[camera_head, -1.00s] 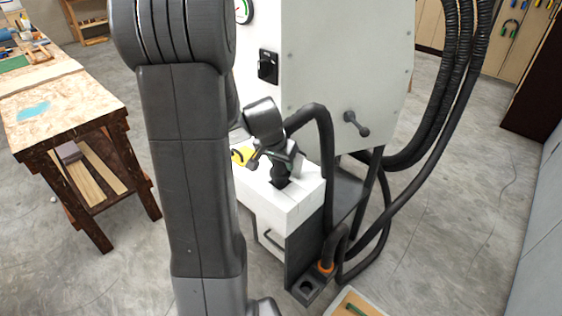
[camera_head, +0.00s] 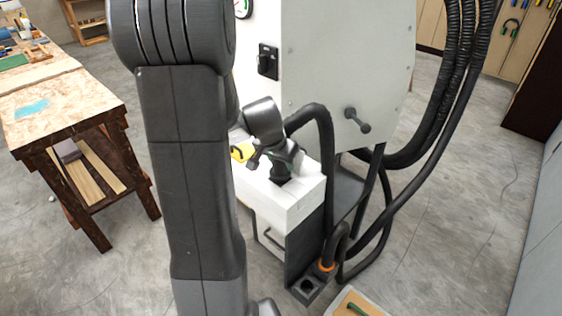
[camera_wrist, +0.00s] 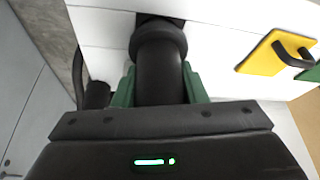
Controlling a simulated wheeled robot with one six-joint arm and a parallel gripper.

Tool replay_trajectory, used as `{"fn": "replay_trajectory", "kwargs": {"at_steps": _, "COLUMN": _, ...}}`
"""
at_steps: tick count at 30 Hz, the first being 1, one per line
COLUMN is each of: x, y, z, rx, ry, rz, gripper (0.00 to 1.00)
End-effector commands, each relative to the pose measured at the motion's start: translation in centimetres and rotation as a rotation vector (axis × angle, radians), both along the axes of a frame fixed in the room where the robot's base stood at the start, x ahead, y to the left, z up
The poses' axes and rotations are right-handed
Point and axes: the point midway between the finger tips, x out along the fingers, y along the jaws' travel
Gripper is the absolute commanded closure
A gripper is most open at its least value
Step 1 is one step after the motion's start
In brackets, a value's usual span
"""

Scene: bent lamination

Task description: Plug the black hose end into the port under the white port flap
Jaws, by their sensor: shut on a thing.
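My gripper (camera_head: 282,165) is shut on the black hose end (camera_wrist: 160,65), which lies between its green fingertips in the wrist view. It is over the top of the white block (camera_head: 302,205). The hose end's collar meets a dark square opening (camera_wrist: 143,18) in the white surface. How deep it sits in there is hidden by the collar and gripper. The black hose (camera_head: 327,150) arches from behind my gripper and down the block's right side. I cannot make out a white port flap.
The grey machine cabinet (camera_head: 340,70) stands behind. A black holder (camera_head: 308,286) is near the floor. A workbench (camera_head: 60,110) is at left.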

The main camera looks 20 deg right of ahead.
Motion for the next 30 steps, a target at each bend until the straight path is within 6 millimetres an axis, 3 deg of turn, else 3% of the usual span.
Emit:
{"fn": "replay_trajectory", "kwargs": {"at_steps": 15, "x": 0.0, "y": 0.0, "z": -2.1, "rx": -0.001, "ry": -0.001, "rz": 0.0, "gripper": 0.8}}
{"fn": "replay_trajectory", "kwargs": {"at_steps": 16, "x": 0.0, "y": 0.0, "z": -1.8, "rx": 0.0, "ry": -0.001, "rz": 0.0, "gripper": 0.55}}
{"fn": "replay_trajectory", "kwargs": {"at_steps": 19, "x": 0.0, "y": 0.0, "z": -1.8, "rx": 0.0, "ry": 0.0, "rz": 0.0, "gripper": 0.36}}
{"fn": "replay_trajectory", "kwargs": {"at_steps": 30, "x": -0.1, "y": 0.1, "z": -1.4, "rx": 0.0, "ry": -0.001, "rz": 0.0, "gripper": 0.36}}
